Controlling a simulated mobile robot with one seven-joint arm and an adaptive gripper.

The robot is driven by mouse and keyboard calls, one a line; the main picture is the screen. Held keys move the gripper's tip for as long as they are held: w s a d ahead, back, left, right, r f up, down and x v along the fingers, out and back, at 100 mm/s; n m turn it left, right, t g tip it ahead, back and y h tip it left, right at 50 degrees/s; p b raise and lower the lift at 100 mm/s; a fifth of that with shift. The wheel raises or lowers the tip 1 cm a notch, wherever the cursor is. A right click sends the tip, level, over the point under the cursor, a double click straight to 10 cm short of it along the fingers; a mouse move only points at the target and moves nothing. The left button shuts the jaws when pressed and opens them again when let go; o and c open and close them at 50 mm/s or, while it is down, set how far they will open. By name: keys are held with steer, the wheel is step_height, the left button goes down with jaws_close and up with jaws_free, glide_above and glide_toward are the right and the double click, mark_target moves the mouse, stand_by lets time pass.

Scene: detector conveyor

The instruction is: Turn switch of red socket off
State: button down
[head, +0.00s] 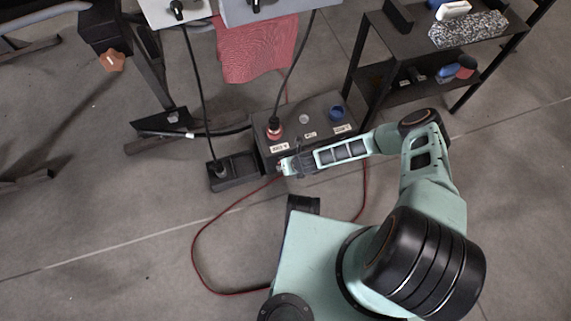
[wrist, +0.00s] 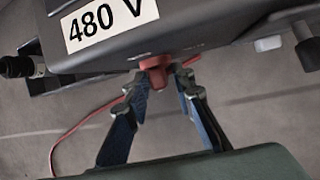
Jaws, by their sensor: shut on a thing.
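The dark socket box (head: 300,117) stands on the floor in the middle of the head view. The red socket (head: 274,131) is on its top at the left, with a black plug and cable in it. In the wrist view, the red switch (wrist: 156,70) sticks out of the box's side below the "480 V" label (wrist: 108,20). My gripper (head: 283,166) is at the near side of the box. In the wrist view, my gripper (wrist: 161,84) has its blue fingers on either side of the red switch, shut on it. The switch's turned position is hard to tell.
A blue socket (head: 336,113) is at the box's right. A smaller black socket block (head: 235,171) with a plug stands at left. A red cable (head: 197,235) loops on the floor. A black shelf (head: 378,92) stands at right. Black cables hang above the box.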

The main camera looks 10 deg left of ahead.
steer(key=shift+s+a+n+t+h, duration=0.15)
steer(key=shift+n+t+h, duration=0.25)
steer(key=shift+h, duration=0.5)
steer(key=c, duration=2)
jaws_free()
steer(key=shift+o, duration=0.2)
steer(key=shift+r, duration=0.15)
steer(key=v, duration=1.1)
steer(key=shift+s+r, duration=0.25)
steer(key=shift+r, duration=0.1)
